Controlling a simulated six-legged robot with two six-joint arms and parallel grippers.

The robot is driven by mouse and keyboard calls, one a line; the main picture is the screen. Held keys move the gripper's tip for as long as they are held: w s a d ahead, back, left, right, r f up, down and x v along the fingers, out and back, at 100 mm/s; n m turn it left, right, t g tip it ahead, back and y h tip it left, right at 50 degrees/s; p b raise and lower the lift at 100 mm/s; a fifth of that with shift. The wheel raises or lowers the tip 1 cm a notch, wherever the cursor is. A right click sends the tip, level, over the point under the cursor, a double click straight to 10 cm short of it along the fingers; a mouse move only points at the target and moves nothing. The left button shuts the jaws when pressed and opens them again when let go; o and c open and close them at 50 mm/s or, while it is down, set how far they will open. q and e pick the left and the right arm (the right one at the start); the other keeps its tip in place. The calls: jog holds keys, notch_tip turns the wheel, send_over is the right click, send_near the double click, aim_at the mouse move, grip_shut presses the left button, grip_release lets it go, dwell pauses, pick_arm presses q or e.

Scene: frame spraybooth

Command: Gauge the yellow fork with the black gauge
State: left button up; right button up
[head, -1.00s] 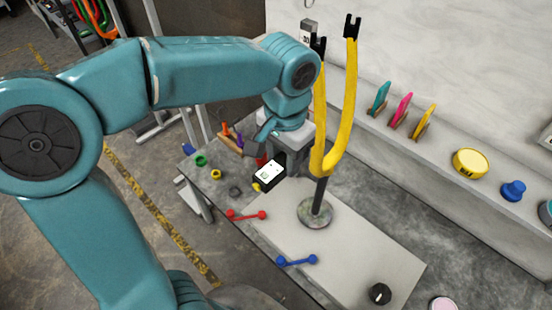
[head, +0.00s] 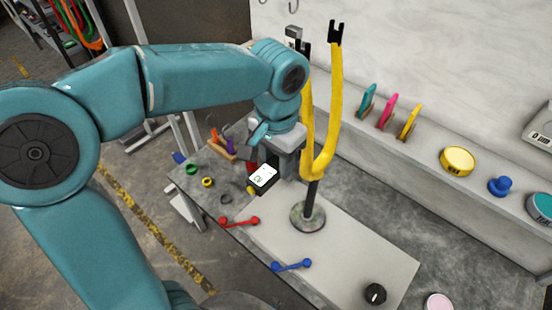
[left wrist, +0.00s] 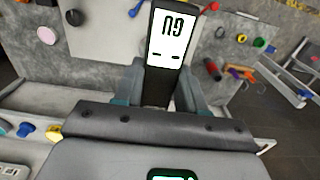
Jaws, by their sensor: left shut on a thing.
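The yellow fork (head: 322,160) stands upright on a black post with a round grey base (head: 308,216). Its two long prongs end in black notched tips. My left gripper (head: 270,163) is shut on the black gauge (head: 263,178), a dark block with a white display. In the head view the gauge is left of the fork's lower part, apparently apart from it. In the left wrist view the gauge (left wrist: 168,45) sticks out beyond the gripper (left wrist: 163,92), its display showing upside-down dark characters. The fork is not seen there. My right gripper is not in view.
A light board (head: 350,250) on the bench carries a red link (head: 239,221), a blue link (head: 291,265) and a black knob (head: 375,293). Coloured rings lie at the left. A back ledge holds teal, pink and yellow pieces, a yellow disc (head: 457,160) and a blue knob (head: 500,186).

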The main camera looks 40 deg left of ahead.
aim_at(254, 184)
pick_arm(q)
jog(key=shift+w+d+p, duration=0.1)
jog(key=shift+w+p, duration=0.25)
jog(key=shift+w, duration=0.4)
dwell(1.2)
jog(key=shift+s, duration=0.1)
jog(key=shift+s, duration=0.35)
jog(key=shift+s+a+b, duration=0.15)
jog(key=shift+s+b, duration=0.3)
jog(key=shift+s, duration=0.65)
jog(key=shift+s+a+b, duration=0.1)
jog(key=shift+s+b, duration=0.3)
jog(key=shift+s, duration=0.7)
jog(key=shift+s+a, duration=0.1)
jog(key=shift+s, duration=1.25)
